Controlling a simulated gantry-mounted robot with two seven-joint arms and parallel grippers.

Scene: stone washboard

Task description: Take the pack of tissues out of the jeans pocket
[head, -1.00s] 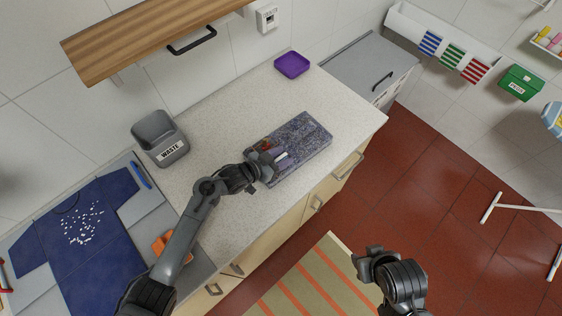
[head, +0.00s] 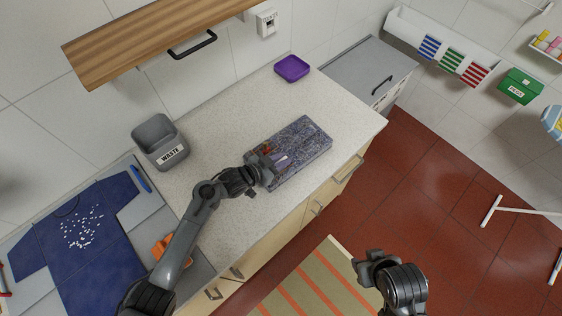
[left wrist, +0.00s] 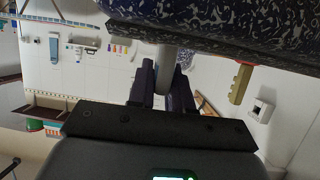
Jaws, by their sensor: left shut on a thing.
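A dark blue-grey speckled slab (head: 303,149) lies on the counter; I cannot make out jeans or a pocket edge separately from it. A small pale thing (head: 281,160), perhaps the tissue pack, shows at its left part beside my left gripper (head: 266,168). In the left wrist view the fingers (left wrist: 167,85) are close together on a pale grey piece (left wrist: 166,58), below the dark speckled surface (left wrist: 230,25). Whether that piece is still in a pocket is hidden. My right gripper (head: 366,268) is over the floor, away from the counter; its jaw gap is unclear.
A grey waste bin (head: 160,141) stands on the counter behind my left arm. A purple tray (head: 292,68) is at the far end. A blue shirt (head: 85,235) and an orange thing (head: 170,248) lie at the left. A wooden shelf (head: 150,35) overhangs the back. Counter around the slab is clear.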

